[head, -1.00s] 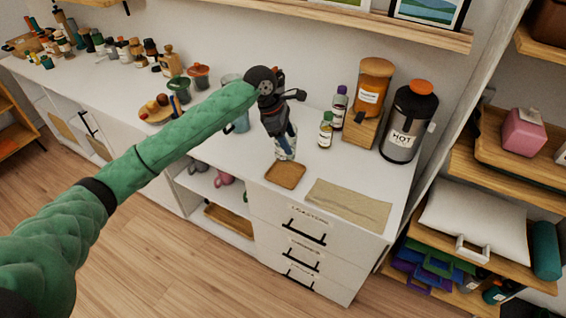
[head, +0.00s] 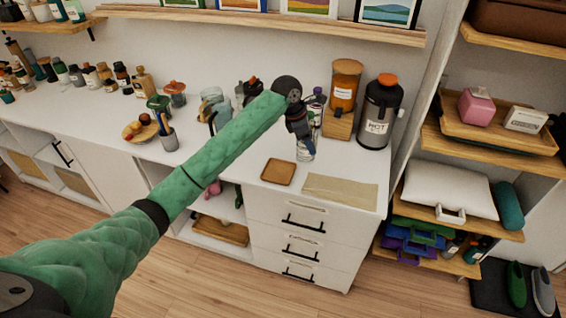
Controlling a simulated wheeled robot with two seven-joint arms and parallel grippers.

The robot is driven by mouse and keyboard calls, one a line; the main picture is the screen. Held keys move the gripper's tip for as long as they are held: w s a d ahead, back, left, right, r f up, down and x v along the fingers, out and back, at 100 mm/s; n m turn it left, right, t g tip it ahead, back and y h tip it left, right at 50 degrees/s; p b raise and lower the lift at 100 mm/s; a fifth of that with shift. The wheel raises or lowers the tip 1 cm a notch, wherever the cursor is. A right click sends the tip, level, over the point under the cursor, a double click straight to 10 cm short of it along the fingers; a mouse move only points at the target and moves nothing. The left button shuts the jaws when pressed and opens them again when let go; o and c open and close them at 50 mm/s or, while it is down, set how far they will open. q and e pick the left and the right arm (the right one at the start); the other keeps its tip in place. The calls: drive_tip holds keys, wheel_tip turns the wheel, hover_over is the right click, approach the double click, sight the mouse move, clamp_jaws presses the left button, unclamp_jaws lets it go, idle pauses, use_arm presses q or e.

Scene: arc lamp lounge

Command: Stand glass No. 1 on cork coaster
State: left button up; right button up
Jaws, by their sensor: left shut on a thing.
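My left gripper (head: 304,138) reaches over the white counter and is shut on a clear glass (head: 306,151). The glass is upright, and its upper part is hidden by the fingers. I cannot read a number on it, nor tell whether its base touches the counter. The square brown cork coaster (head: 278,172) lies flat and empty on the counter, in front and to the left of the glass, apart from it. My right gripper is not in view.
A beige cloth (head: 340,190) lies right of the coaster. A glass pitcher (head: 213,108) and several cups stand left, partly behind my arm.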

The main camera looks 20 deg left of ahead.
use_arm(q)
drive_tip(key=shift+w+a+f+p, duration=0.2)
drive_tip(key=shift+a+f+p, duration=1.05)
drive_tip(key=shift+a+f, duration=1.2)
drive_tip(key=shift+w+a+f+p, duration=0.15)
drive_tip(key=shift+a+f+p, duration=1.05)
drive_tip(key=shift+a+f, duration=1.2)
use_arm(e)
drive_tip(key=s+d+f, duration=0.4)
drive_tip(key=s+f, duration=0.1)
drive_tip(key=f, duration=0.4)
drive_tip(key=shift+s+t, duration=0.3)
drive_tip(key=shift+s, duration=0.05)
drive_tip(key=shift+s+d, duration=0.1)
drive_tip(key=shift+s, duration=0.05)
use_arm(q)
drive_tip(key=o, duration=1.1)
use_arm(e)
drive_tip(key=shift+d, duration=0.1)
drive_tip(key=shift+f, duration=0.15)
